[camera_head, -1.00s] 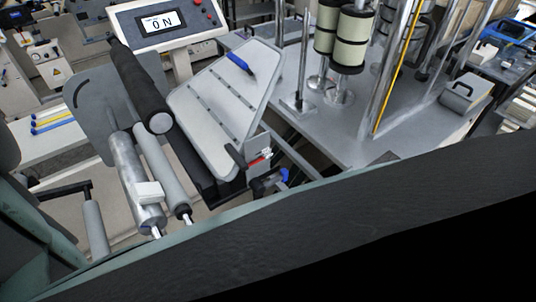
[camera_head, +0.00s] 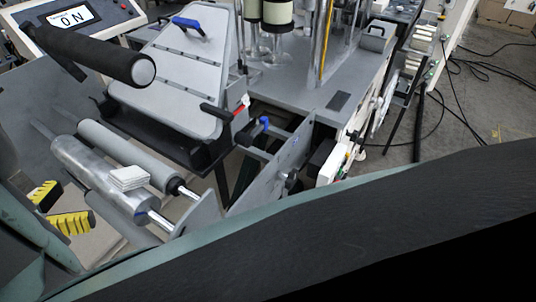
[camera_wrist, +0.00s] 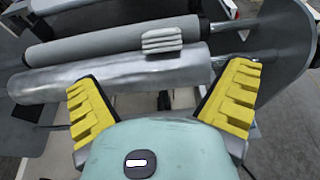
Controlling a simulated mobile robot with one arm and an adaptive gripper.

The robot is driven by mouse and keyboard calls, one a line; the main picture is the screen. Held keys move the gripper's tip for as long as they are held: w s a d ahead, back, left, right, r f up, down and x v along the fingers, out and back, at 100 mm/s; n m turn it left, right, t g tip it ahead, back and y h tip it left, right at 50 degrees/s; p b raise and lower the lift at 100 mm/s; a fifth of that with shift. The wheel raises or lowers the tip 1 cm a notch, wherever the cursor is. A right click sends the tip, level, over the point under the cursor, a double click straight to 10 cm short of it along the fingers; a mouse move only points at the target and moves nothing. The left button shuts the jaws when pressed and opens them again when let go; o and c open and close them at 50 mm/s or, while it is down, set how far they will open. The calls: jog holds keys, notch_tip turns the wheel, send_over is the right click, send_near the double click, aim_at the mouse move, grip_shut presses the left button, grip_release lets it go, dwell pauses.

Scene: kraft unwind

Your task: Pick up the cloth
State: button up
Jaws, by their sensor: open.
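A small folded white cloth (camera_head: 129,177) lies on top of the shiny metal roller (camera_head: 92,172) at the lower left of the head view. In the wrist view the cloth (camera_wrist: 161,40) shows as a striped, layered stack on the rollers, ahead of the jaws and between their lines. My gripper (camera_wrist: 165,95) has yellow ridged fingers spread wide, with nothing between them. In the head view the yellow fingers of my gripper (camera_head: 58,208) show at the left edge, to the left of the cloth and apart from it.
A grey roller (camera_head: 130,148) runs parallel behind the metal one. A black roller with a pale end (camera_head: 100,55) juts out above. A slanted grey panel with a blue handle (camera_head: 175,75) stands behind. A metal end plate (camera_head: 195,222) is close to the rollers' right ends.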

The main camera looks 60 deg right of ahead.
aim_at(127, 173)
jog(key=x, duration=0.6)
jog(key=shift+d+p, duration=0.2)
jog(key=shift+p, duration=0.2)
jog(key=x, duration=0.1)
jog(key=p+x, duration=0.1)
jog(key=x, duration=0.2)
jog(key=shift+s+d+r+p, duration=0.2)
jog(key=shift+r+p, duration=0.05)
jog(key=shift+p, duration=0.05)
jog(key=shift+d+f, duration=0.2)
jog(key=shift+d, duration=0.2)
jog(key=shift+w, duration=0.1)
jog(key=c, duration=1.2)
jog(key=shift+c, duration=0.2)
jog(key=shift+a+r, duration=0.1)
jog(key=shift+r, duration=0.05)
notch_tip(127, 173, up, 9)
jog(key=shift+f, duration=0.1)
jog(key=shift+r, duration=0.4)
